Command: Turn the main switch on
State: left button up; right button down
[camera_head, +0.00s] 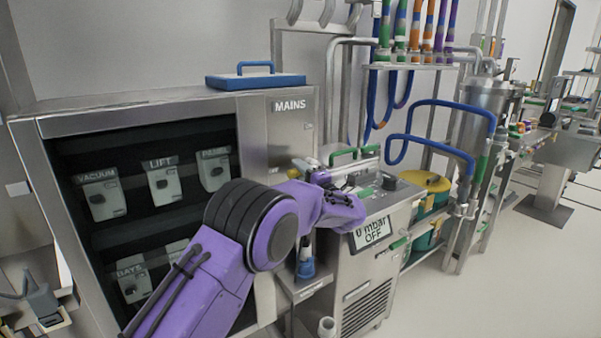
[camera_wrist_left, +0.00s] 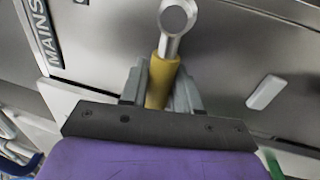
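The main switch is a metal lever with a yellow handle (camera_wrist_left: 163,78) on the steel panel beside the MAINS label (camera_wrist_left: 42,32). In the left wrist view the lever's round metal end (camera_wrist_left: 177,18) points up and away from my gripper. My left gripper (camera_wrist_left: 160,88) has one grey finger on each side of the yellow handle, close against it, and looks shut on it. In the head view my left gripper (camera_head: 306,168) is at the cabinet's right side, below the MAINS label (camera_head: 292,106); the switch is mostly hidden there. My right gripper is not in view.
A steel cabinet (camera_head: 130,113) holds several labelled switch boxes, including VACUUM (camera_head: 104,197) and LIFT (camera_head: 165,186). A blue tray (camera_head: 255,82) lies on top. A wheeled unit with a display reading "0 mbar OFF" (camera_head: 371,233) stands right of my gripper. Floor is clear farther right.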

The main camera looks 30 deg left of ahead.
pick_arm(q)
grip_shut()
jog(key=shift+r, duration=0.1)
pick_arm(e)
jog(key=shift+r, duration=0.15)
